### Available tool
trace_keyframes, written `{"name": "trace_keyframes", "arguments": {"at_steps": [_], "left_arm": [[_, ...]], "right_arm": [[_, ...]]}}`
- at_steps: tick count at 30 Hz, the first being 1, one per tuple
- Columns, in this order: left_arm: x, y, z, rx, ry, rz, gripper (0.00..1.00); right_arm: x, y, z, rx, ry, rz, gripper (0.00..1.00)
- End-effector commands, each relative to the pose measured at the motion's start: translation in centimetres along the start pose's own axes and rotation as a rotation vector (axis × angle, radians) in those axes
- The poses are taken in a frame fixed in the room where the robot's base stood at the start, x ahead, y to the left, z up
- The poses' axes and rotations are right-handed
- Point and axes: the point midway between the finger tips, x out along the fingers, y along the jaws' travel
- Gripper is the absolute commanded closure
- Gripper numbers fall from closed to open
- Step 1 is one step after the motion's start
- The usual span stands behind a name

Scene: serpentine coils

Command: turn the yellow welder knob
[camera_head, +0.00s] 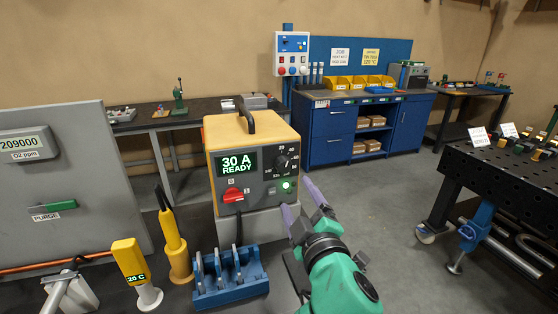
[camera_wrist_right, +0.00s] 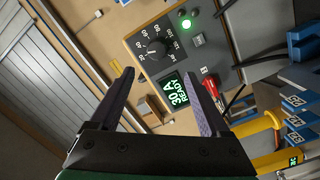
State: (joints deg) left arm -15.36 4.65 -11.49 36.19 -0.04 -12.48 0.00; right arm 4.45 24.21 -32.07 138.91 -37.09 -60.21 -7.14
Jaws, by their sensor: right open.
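The welder (camera_head: 250,135) is a yellow box with a grey front and a black top handle. Its display (camera_head: 238,162) reads "30 A READY". The knob (camera_head: 282,161) looks black and sits on a numbered dial at the panel's upper right; it also shows in the right wrist view (camera_wrist_right: 158,48). My right gripper (camera_head: 298,194) is open and empty, in front of the panel's lower right. In the right wrist view its fingertips (camera_wrist_right: 160,75) are spread, with the knob just beyond the gap, apart from them. My left gripper is not in view.
A red switch (camera_head: 233,195) and a lit green button (camera_head: 287,186) share the panel. A blue rack (camera_head: 230,290) stands in front of the welder, with a yellow torch-like tool (camera_head: 174,245) to its left. Open floor lies to the right, before the black table (camera_head: 500,180).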

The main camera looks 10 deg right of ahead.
Motion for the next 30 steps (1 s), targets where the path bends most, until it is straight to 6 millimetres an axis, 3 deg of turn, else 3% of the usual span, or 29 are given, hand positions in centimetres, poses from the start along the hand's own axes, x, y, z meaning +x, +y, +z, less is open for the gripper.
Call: {"name": "trace_keyframes", "arguments": {"at_steps": [8,11,15,19,27,30], "left_arm": [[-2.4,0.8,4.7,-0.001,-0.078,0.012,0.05],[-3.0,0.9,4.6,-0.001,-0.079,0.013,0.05],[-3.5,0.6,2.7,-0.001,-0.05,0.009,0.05],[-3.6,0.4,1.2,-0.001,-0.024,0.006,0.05],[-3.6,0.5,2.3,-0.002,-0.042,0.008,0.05],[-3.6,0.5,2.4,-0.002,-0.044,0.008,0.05]], "right_arm": [[6.4,0.5,-0.2,-0.005,-0.003,0.002,0.2],[9.2,0.4,-0.1,-0.004,-0.004,0.001,0.2],[12.2,0.3,-0.1,-0.002,-0.003,0.0,0.2],[13.7,0.1,0.1,-0.004,-0.003,0.0,0.2],[14.0,0.0,0.1,-0.003,-0.002,-0.001,0.2],[13.9,0.0,0.1,-0.003,-0.002,-0.001,0.58]]}}
